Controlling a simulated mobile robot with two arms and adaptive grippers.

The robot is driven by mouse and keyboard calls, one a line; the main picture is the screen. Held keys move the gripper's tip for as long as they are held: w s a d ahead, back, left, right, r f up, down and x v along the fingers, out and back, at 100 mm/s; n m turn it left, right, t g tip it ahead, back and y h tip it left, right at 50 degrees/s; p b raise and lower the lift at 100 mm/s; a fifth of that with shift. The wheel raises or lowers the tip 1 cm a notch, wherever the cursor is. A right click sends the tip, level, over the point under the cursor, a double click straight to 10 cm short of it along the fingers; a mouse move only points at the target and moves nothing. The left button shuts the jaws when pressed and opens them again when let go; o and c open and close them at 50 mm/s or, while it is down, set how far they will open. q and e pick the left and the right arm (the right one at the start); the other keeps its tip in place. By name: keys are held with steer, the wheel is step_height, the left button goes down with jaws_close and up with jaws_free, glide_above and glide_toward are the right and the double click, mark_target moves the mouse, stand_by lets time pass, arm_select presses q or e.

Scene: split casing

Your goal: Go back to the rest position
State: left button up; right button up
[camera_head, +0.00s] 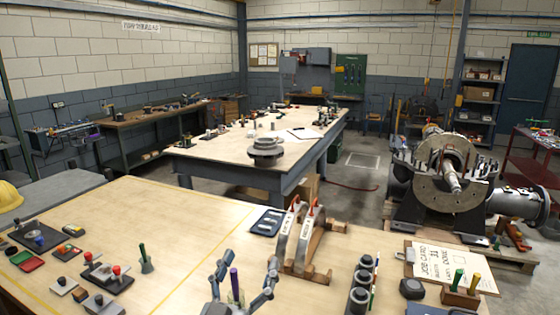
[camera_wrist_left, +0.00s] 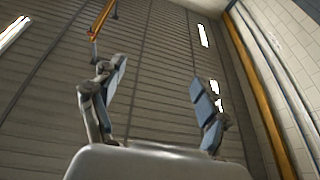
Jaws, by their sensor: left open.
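My left gripper (camera_head: 249,258) rises from the bottom edge of the head view, above the near workbench (camera_head: 150,215). Its two blue-padded fingers are spread wide. A purple-handled item (camera_head: 235,283) shows between the fingers in the picture; the fingers are apart from it. In the left wrist view the gripper (camera_wrist_left: 157,75) is open and empty, pointing up toward the ribbed ceiling (camera_wrist_left: 160,40). My right gripper is not in view.
A stand with two upright grey casing pieces (camera_head: 300,235) is just right of the left gripper. Dark cylinders (camera_head: 361,285), a job-card clipboard (camera_head: 450,265) and a blue tray (camera_head: 267,221) are nearby. Small parts and knobs (camera_head: 105,272) lie at left. The bench's back middle is clear.

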arm_select(q)
steer(key=s+a+f+n+g+y, duration=0.1)
steer(key=s+a+f+g+y, duration=0.2)
steer(key=f, duration=0.4)
steer(key=s+a+f+n+g+y, duration=0.1)
steer(key=s+a+f+g+y, duration=0.15)
steer(key=a+f, duration=0.35)
steer(key=s+a+f+n+g+y, duration=0.1)
steer(key=s+a+f+g+y, duration=0.2)
steer(key=f, duration=0.5)
steer(key=s+a+f+m+g+h, duration=0.1)
steer(key=s+f+g, duration=0.4)
steer(key=s, duration=0.5)
steer(key=s+a+f+m+g+h, duration=0.15)
steer(key=s+f+g, duration=0.3)
steer(key=s, duration=0.45)
step_height(320, 180, down, 30)
steer(key=b, duration=0.5)
steer(key=s+a+f+g+b, duration=0.1)
steer(key=s+f+b, duration=0.1)
steer(key=s+f, duration=0.7)
steer(key=s+a+f+g+b, duration=0.1)
steer(key=s+a+f+b, duration=0.1)
steer(key=s+f, duration=0.7)
step_height(320, 180, down, 5)
steer(key=shift+a+y+b, duration=0.15)
steer(key=shift+y+b, duration=0.25)
steer(key=shift+b, duration=0.1)
